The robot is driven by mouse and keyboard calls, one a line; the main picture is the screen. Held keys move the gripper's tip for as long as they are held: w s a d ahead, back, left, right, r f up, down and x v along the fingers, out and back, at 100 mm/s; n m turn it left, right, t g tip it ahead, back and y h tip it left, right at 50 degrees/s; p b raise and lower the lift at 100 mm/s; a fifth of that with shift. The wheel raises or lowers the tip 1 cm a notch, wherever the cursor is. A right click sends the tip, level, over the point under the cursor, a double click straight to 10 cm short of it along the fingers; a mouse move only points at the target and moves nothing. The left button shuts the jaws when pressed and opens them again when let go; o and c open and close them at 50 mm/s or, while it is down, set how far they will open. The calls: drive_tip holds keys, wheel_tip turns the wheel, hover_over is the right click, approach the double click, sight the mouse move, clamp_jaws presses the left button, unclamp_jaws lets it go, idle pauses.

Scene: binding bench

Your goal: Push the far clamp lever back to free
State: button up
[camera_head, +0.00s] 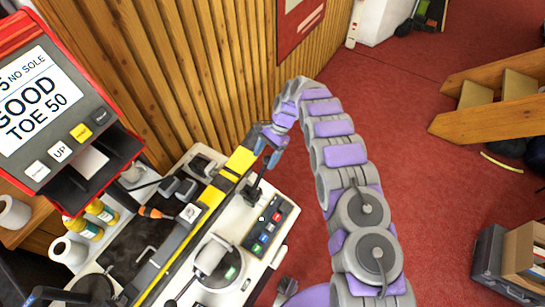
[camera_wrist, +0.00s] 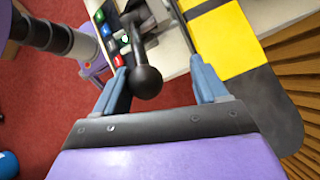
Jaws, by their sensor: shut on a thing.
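The far clamp lever (camera_head: 261,177) is a black rod that rises from the pale bench top beside the ski. Its round black knob (camera_wrist: 146,82) sits between my blue fingers in the wrist view. My gripper (camera_head: 266,153), also in the wrist view (camera_wrist: 159,68), is shut on the lever at its knob. The knob lies close to the left finger there, and its contact with the right finger is hard to see. The lever's foot is partly hidden. The yellow and black ski (camera_head: 240,160) runs along the bench beside the lever, and it passes close to the right finger (camera_wrist: 230,42).
A button panel (camera_head: 268,228) is in front of the lever. A white round fixture (camera_head: 211,254) stands nearer on the bench. A red display unit (camera_head: 50,100) is at left, a slatted wood wall (camera_head: 190,60) behind. Red carpet (camera_head: 440,190) lies open at right.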

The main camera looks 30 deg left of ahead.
drive_tip(key=shift+s+a, duration=0.2)
drive_tip(key=shift+a, duration=0.4)
drive_tip(key=o, duration=0.9)
drive_tip(key=shift+o, duration=0.9)
drive_tip(key=shift+a+f, duration=0.15)
drive_tip(key=shift+w+r, duration=0.3)
drive_tip(key=shift+r, duration=0.05)
drive_tip(key=v, duration=0.6)
drive_tip(key=shift+w+a, duration=0.15)
drive_tip(key=shift+w, duration=0.3)
drive_tip(key=shift+c, duration=1.1)
drive_tip(key=shift+d+r, duration=0.15)
drive_tip(key=shift+d, duration=0.5)
